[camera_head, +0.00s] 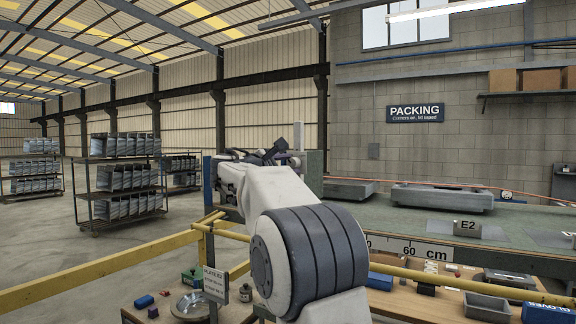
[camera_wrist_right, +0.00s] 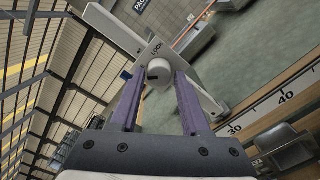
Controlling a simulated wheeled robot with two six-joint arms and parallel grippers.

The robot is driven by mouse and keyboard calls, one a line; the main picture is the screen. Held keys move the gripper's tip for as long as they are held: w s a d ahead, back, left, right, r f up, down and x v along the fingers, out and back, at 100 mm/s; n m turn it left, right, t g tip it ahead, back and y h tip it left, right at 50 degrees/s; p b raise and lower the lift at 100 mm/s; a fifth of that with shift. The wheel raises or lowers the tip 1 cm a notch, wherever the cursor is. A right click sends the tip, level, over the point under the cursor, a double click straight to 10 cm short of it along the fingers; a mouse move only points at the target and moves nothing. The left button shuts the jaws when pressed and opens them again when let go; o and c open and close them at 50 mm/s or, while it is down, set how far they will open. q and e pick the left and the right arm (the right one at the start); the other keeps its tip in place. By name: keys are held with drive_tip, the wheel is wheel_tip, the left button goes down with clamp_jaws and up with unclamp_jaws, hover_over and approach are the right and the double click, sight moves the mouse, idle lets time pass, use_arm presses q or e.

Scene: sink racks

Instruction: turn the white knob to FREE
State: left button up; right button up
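The white knob (camera_wrist_right: 159,72) is near the middle of the right wrist view, on a pale panel with the word LOCK (camera_wrist_right: 156,48) just above it. The word FREE is not readable in either view. My right gripper (camera_wrist_right: 160,77) has one purple finger on each side of the knob, with the tips at its left and right edges. I cannot tell whether they press on it. In the head view my right gripper (camera_head: 265,156) is small and far out at the end of my arm, and the knob cannot be made out there. My left gripper is not in view.
A green-topped bench (camera_head: 400,218) with a ruler edge and grey metal parts runs along the right. A yellow rail (camera_head: 110,266) crosses in front of a lower wooden table with small parts and a grey bin (camera_head: 487,306). Shelf carts (camera_head: 120,178) stand at the left.

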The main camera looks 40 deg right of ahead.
drive_tip(key=shift+o, duration=0.9)
drive_tip(key=b+v, duration=0.4)
drive_tip(key=v, duration=0.6)
drive_tip(key=shift+a+b, duration=0.2)
drive_tip(key=shift+b, duration=0.2)
drive_tip(key=shift+s, duration=0.1)
drive_tip(key=s+a+f+y, duration=0.2)
drive_tip(key=a+f+y, duration=0.2)
drive_tip(key=a+f, duration=0.45)
drive_tip(key=s+a+f+y+b, duration=0.15)
drive_tip(key=a+f+y, duration=0.3)
drive_tip(key=f, duration=0.65)
drive_tip(key=s+a+f+y, duration=0.3)
drive_tip(key=a+f, duration=0.5)
drive_tip(key=f, duration=0.1)
drive_tip(key=s+a+f+m+g+y, duration=0.2)
drive_tip(key=s+a+f, duration=0.4)
drive_tip(key=s+f, duration=0.3)
drive_tip(key=s+a+f+m+g+y, duration=0.2)
drive_tip(key=s+a+f+g+y, duration=0.2)
drive_tip(key=s+f, duration=0.6)
drive_tip(key=s+a, duration=0.2)
drive_tip(key=s, duration=0.4)
drive_tip(key=shift+s+g, duration=0.15)
drive_tip(key=shift+g, duration=0.25)
